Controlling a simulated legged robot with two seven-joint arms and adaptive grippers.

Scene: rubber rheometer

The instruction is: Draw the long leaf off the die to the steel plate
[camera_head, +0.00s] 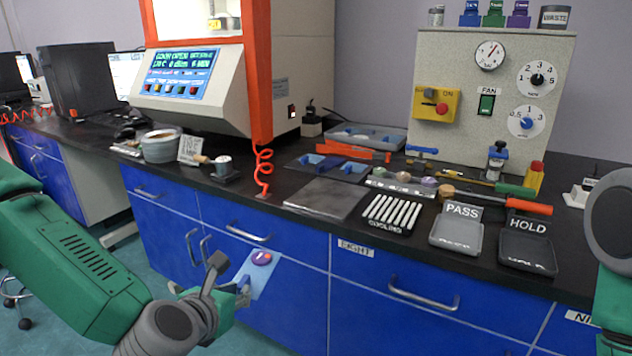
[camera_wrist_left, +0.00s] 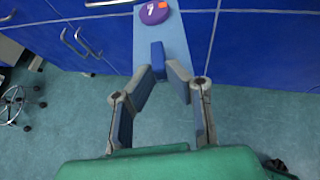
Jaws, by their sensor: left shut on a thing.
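My left gripper (camera_head: 243,288) is shut on the dark blue tab of a long light-blue leaf (camera_head: 258,275), held in front of the blue drawers, below the bench top. In the left wrist view the gripper (camera_wrist_left: 161,74) has the tab between its fingertips, and the leaf (camera_wrist_left: 158,32) reaches away from me. A purple disc (camera_wrist_left: 155,12) marked 7, with an orange bit beside it, lies on the leaf's far end. A flat grey plate (camera_head: 326,198), which looks like the steel plate, lies on the bench. I cannot pick out the die for certain. My right gripper is out of view.
The orange-framed rheometer (camera_head: 205,85) stands behind, with a coiled orange cord hanging by the bench edge. A rack of white strips (camera_head: 392,213), the PASS tray (camera_head: 456,236) and the HOLD tray (camera_head: 528,254) sit right of the plate. The bench edge lies above the held leaf.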

